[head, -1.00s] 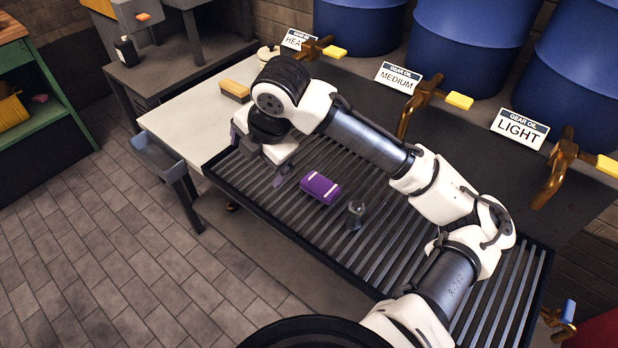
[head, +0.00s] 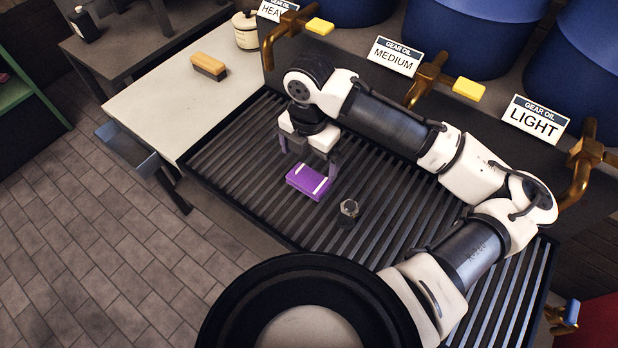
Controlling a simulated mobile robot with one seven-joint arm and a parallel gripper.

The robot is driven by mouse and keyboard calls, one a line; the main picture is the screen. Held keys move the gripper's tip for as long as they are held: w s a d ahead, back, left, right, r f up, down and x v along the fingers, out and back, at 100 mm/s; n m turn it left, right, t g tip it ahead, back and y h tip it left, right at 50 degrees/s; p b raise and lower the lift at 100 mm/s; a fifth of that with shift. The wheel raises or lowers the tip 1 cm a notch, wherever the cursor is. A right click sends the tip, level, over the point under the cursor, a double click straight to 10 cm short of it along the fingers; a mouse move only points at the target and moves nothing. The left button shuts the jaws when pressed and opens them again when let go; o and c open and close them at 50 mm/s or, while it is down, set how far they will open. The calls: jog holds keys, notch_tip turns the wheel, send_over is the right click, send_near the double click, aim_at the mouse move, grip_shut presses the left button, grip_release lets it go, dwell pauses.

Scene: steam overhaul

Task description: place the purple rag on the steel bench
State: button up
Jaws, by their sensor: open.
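The purple rag (head: 308,183), a folded block with two pale bands, lies on the dark slatted grate (head: 240,150). My gripper (head: 309,160) points down just behind the rag in the head view, with its fingers spread apart and nothing held. One finger is left of the rag and the other right; I cannot tell whether they touch it. A pale, flat-topped bench (head: 165,100) adjoins the grate on the left. A dark grey bench (head: 125,45) stands behind it; I cannot tell for sure which is the steel one.
A small dark metal-and-glass cup (head: 348,212) stands on the grate close to the rag. A brush (head: 209,67) and a cream pot (head: 246,31) are on the pale bench. Brass taps with yellow handles (head: 468,88) overhang the grate's back. The pale bench's front is clear.

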aim_at(309, 177)
jog(key=shift+s+f+p, duration=0.2)
jog(key=shift+f+p, duration=0.15)
jog(key=shift+f, duration=1.2)
jog(key=shift+s+f+p, duration=0.15)
jog(key=shift+f+p, duration=0.2)
jog(key=shift+f, duration=1.15)
jog(key=c, duration=0.9)
jog(key=shift+r, duration=0.1)
